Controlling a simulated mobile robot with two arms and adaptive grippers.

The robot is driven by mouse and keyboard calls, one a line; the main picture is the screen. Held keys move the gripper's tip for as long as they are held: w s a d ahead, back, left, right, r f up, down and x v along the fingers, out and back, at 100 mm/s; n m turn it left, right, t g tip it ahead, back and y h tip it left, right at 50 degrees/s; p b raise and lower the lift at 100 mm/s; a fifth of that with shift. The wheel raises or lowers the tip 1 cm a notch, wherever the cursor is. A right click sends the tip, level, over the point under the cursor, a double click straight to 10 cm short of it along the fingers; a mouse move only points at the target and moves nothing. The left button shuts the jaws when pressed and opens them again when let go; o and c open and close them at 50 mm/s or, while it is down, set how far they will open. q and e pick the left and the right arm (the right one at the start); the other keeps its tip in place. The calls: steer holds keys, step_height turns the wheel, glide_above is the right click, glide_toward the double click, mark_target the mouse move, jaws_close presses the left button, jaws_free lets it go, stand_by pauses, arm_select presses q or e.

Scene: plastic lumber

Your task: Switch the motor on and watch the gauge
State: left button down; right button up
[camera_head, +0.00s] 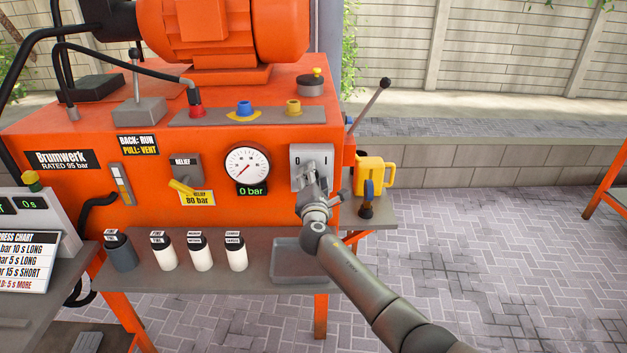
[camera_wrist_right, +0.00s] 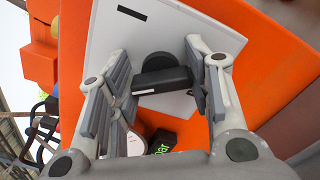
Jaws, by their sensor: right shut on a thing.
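The orange pump unit carries a grey switch plate (camera_head: 297,156) marked 0 and I. My right gripper (camera_head: 309,178) is at this plate and covers most of the switch. In the right wrist view, my right gripper (camera_wrist_right: 160,82) has its fingers on either side of the black switch handle (camera_wrist_right: 162,80) and is shut on it. The white round gauge (camera_head: 247,165) is left of the plate, with its needle toward the lower left. The green display (camera_head: 252,190) below it reads 0 bar. The orange motor (camera_head: 222,30) sits on top. My left gripper is not in view.
A relief valve with a yellow lever (camera_head: 182,187) is left of the gauge. Several labelled bottles and a grey tray (camera_head: 297,261) are on the shelf below. A yellow jug (camera_head: 372,175) stands right of the unit, near a long black-knobbed lever (camera_head: 369,103).

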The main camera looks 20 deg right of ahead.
steer(key=shift+f+m+b, duration=0.3)
steer(key=shift+m+b, duration=0.7)
steer(key=shift+b, duration=0.1)
steer(key=m+b, duration=0.4)
steer(key=shift+f, duration=0.15)
steer(key=m+b, duration=0.4)
steer(key=shift+m, duration=0.3)
steer(key=shift+m+b, duration=1.15)
steer(key=shift+m, duration=0.45)
steer(key=o, duration=1)
steer(key=shift+s, duration=0.1)
